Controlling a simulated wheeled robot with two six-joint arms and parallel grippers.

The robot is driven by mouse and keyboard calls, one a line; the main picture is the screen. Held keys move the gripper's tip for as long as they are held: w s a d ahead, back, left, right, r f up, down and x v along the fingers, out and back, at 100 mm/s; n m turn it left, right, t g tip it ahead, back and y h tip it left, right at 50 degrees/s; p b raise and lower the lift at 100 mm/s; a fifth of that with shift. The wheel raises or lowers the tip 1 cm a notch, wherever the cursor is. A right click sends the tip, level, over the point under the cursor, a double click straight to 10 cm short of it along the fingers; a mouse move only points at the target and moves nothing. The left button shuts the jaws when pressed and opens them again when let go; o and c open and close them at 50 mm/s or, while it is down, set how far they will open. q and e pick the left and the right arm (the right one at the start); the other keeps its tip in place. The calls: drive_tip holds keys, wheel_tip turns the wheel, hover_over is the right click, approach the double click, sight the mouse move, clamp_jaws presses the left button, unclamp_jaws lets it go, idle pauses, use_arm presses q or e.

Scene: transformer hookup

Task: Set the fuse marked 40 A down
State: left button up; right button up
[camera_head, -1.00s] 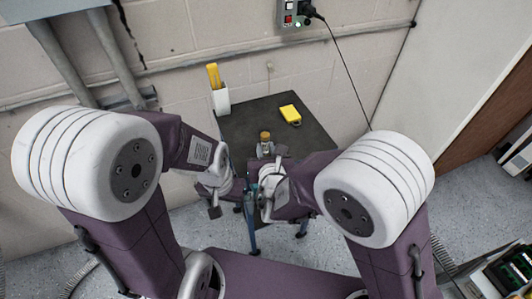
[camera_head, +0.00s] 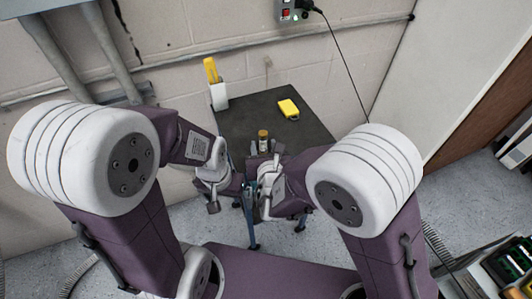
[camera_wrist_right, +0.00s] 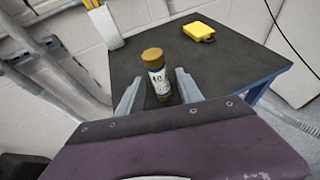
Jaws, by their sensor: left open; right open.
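The fuse (camera_head: 263,136) is a small cylinder with a brassy brown top and a pale printed label, which also shows in the right wrist view (camera_wrist_right: 156,76). Its marking is too small to read surely. It stands about upright on the dark table (camera_head: 233,125). My right gripper (camera_wrist_right: 157,88) is open, with one finger on each side of the fuse and gaps visible between. In the head view the right gripper (camera_head: 263,148) is at the table's near part. My left gripper (camera_head: 246,190) is open and empty, lower and left of the fuse, partly hidden by the arms.
A yellow device (camera_head: 288,108) lies on the table behind and right of the fuse. A white holder (camera_head: 219,96) with a yellow item stands at the table's back left corner. A wall box (camera_head: 291,10) with a black cable is above. The table between them is clear.

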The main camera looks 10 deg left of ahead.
drive_tip(key=b+v, duration=0.6)
drive_tip(key=v, duration=0.6)
drive_tip(key=shift+f, duration=0.1)
drive_tip(key=w+d+f+m+g+h, duration=0.1)
drive_tip(key=d+f+m+g+h, duration=0.1)
drive_tip(key=d+f+m+h, duration=0.4)
drive_tip(key=w+d+f+m+g+h, duration=0.1)
drive_tip(key=d+f+m+g, duration=0.2)
drive_tip(key=d+m, duration=0.6)
drive_tip(key=s+d+f+m+g+y, duration=0.1)
drive_tip(key=s+d+f+m+g, duration=0.2)
drive_tip(key=m, duration=0.9)
drive_tip(key=s+d+f+m+g+y, duration=0.1)
drive_tip(key=s+d+f+m+g, duration=0.2)
drive_tip(key=m, duration=1)
drive_tip(key=d+f, duration=0.2)
drive_tip(key=d, duration=0.1)
drive_tip(key=shift+d+y, duration=0.4)
